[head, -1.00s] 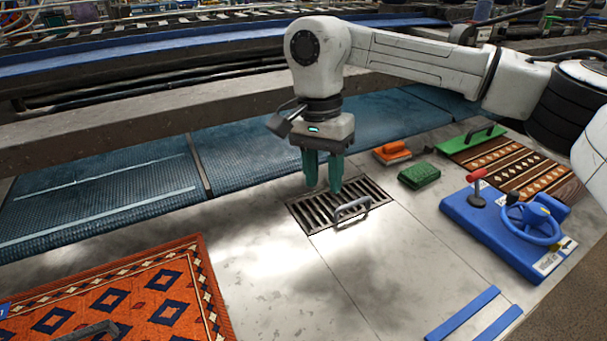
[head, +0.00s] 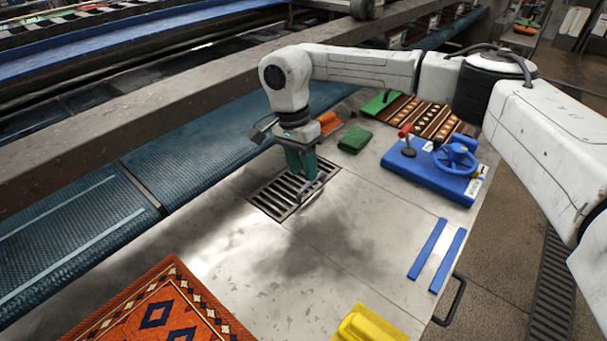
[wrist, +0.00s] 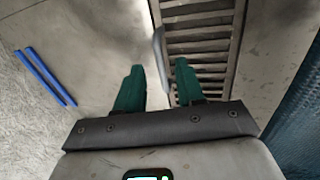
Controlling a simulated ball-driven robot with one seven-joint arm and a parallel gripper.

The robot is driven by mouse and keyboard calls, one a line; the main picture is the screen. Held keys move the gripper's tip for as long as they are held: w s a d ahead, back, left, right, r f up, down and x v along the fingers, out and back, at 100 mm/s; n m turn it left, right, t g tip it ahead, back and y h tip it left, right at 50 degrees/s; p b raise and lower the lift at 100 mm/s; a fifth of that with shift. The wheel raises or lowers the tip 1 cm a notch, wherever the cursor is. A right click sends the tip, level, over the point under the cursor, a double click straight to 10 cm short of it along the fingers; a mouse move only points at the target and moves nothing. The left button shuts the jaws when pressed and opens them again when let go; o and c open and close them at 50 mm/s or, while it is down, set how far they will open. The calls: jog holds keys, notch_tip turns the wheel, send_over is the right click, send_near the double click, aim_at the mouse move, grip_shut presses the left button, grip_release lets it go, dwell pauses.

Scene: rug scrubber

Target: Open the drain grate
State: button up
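The drain grate (head: 272,197) is a dark slotted metal rectangle lying flat in the grey table top, and it looks closed. A grey bar handle (head: 318,187) stands at its right end. My gripper (head: 302,176) points down with its green fingers close to the handle, partly hiding it. In the wrist view the grate (wrist: 200,42) fills the top middle. The handle (wrist: 160,52) appears between the two fingertips (wrist: 158,68), which are apart. I cannot tell whether a finger touches it.
A green sponge (head: 355,139) and an orange brush (head: 329,122) lie behind the grate. A blue wheel panel (head: 425,175) is at right, with blue strips (head: 428,248) in front. A patterned rug (head: 165,310) and yellow object (head: 368,325) are nearer.

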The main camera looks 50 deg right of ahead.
aim_at(306, 185)
jog(key=shift+s+f, duration=0.2)
jog(key=shift+f, duration=0.55)
jog(key=shift+s+f, duration=0.15)
jog(key=shift+f, duration=0.6)
grip_shut()
